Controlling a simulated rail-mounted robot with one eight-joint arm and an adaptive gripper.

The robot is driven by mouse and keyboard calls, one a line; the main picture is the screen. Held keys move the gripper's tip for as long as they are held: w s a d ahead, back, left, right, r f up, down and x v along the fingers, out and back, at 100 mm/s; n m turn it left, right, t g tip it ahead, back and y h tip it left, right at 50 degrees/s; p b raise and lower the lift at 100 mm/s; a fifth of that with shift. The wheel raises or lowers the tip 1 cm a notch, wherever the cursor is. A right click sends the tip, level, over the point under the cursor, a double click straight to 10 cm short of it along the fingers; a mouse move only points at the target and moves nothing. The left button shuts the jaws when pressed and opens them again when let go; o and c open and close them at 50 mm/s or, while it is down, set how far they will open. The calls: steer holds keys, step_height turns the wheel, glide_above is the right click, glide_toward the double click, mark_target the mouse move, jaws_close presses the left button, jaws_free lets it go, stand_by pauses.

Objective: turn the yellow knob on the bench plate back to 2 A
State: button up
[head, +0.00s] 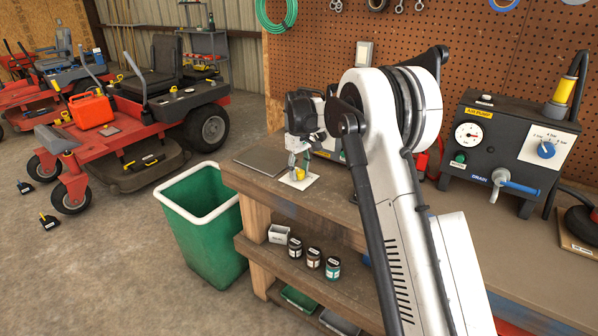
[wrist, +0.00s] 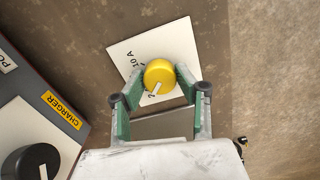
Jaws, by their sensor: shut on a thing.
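The yellow knob (wrist: 159,72) sits on a white square plate (wrist: 121,54) on the bench. In the wrist view the plate shows "10 A" beside the knob and a partly hidden "2" at its lower left. The knob's white pointer mark faces down and left, near that "2"; I cannot tell whether it lines up exactly. My gripper (wrist: 162,82) is shut on the knob, one green-padded finger on each side. In the head view my gripper (head: 301,160) is over the plate (head: 311,180), and the knob (head: 298,173) is small between the fingers.
The charger box (wrist: 42,82) with a black knob (wrist: 30,162) stands close on the left in the wrist view. An air pump box (head: 500,140) stands farther right on the bench. A green bin (head: 203,230) is on the floor beside the bench (head: 300,205).

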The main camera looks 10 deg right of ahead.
mark_target(299, 172)
steer(key=o, duration=1.1)
steer(key=shift+o, duration=0.2)
step_height(299, 172, up, 12)
